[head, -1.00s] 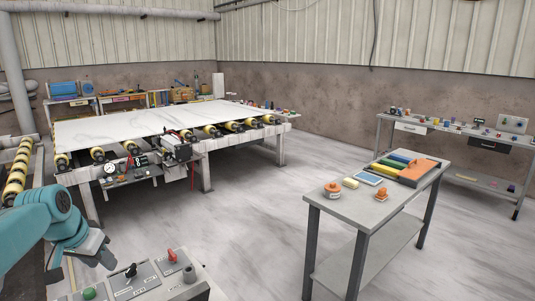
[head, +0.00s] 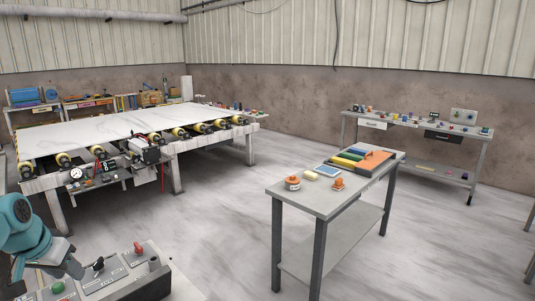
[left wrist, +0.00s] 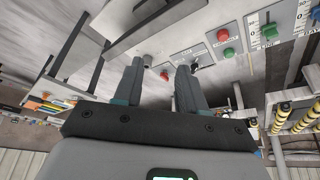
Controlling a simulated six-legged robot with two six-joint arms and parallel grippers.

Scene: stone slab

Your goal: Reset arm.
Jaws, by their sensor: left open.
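My left arm comes in at the lower left of the head view, and its gripper hangs near the control panel (head: 105,277). In the left wrist view my left gripper (left wrist: 159,68) has its two grey fingers apart, with nothing between them. The control panel (left wrist: 205,22) also shows behind the fingers there, with a red button (left wrist: 223,34) and a green button (left wrist: 228,53). In the head view the panel carries a green button (head: 58,287), a black lever (head: 99,263) and a red switch (head: 138,248). My right gripper is not in view.
A large white stone slab (head: 110,128) lies on a roller table at the left. A grey table (head: 315,197) with colored blocks and orange items stands at center right. A workbench (head: 465,140) stands by the back wall. The floor between them is clear.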

